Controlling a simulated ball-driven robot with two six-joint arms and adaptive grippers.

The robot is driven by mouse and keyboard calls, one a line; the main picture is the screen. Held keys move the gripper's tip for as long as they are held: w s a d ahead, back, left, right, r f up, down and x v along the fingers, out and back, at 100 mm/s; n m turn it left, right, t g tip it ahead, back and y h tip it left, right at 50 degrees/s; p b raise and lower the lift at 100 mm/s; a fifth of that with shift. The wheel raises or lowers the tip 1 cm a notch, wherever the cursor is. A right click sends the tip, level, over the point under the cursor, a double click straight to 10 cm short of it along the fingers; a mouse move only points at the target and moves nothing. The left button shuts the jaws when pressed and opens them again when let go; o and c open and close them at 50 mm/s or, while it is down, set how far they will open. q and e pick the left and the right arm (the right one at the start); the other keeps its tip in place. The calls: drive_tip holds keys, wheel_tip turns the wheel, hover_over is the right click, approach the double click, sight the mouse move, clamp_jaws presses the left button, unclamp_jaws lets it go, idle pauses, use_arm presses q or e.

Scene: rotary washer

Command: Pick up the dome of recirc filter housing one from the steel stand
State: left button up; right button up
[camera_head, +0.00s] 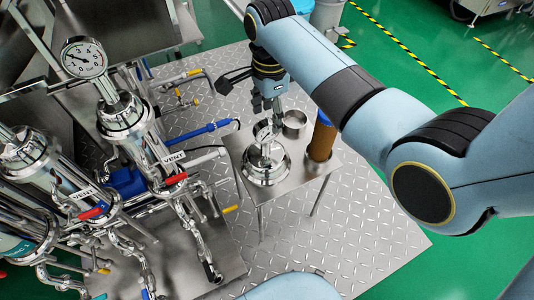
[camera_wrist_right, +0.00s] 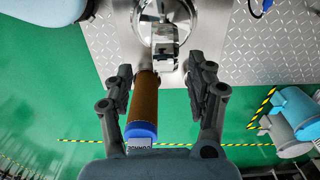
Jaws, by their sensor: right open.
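The polished steel dome (camera_head: 266,164) sits on the steel stand (camera_head: 247,187), with a small round gauge-like fitting (camera_head: 263,131) on top. In the right wrist view the dome (camera_wrist_right: 190,18) is at the top edge, beyond the fingertips and partly cut off. My right gripper (camera_head: 270,108) is above the back of the stand, close to the dome's top fitting. Its two dark fingers (camera_wrist_right: 160,75) are spread apart and hold nothing. Whether they touch the fitting cannot be told. My left gripper is not in view.
A brown filter cartridge (camera_head: 320,142) with a blue cap stands at the stand's right side. A small steel cup (camera_head: 294,121) is at the back. Steel housings with a pressure gauge (camera_head: 84,58), pipes and valves fill the left. Tread-plate floor (camera_head: 375,225) is clear at right.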

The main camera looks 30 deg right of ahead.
sight(269, 124)
wheel_tip(269, 124, down, 3)
drive_tip(key=shift+f+b, duration=0.1)
drive_tip(key=shift+b, duration=0.25)
drive_tip(key=f, duration=0.1)
drive_tip(key=f+b, duration=0.2)
drive_tip(key=shift+w+a+f, duration=0.25)
drive_tip(key=shift+w+f, duration=0.1)
drive_tip(key=shift+f, duration=0.55)
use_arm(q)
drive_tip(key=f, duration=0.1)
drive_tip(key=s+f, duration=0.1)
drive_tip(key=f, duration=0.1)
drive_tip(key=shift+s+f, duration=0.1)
use_arm(e)
clamp_jaws()
drive_tip(key=shift+w+r, duration=0.1)
drive_tip(key=shift+r, duration=0.05)
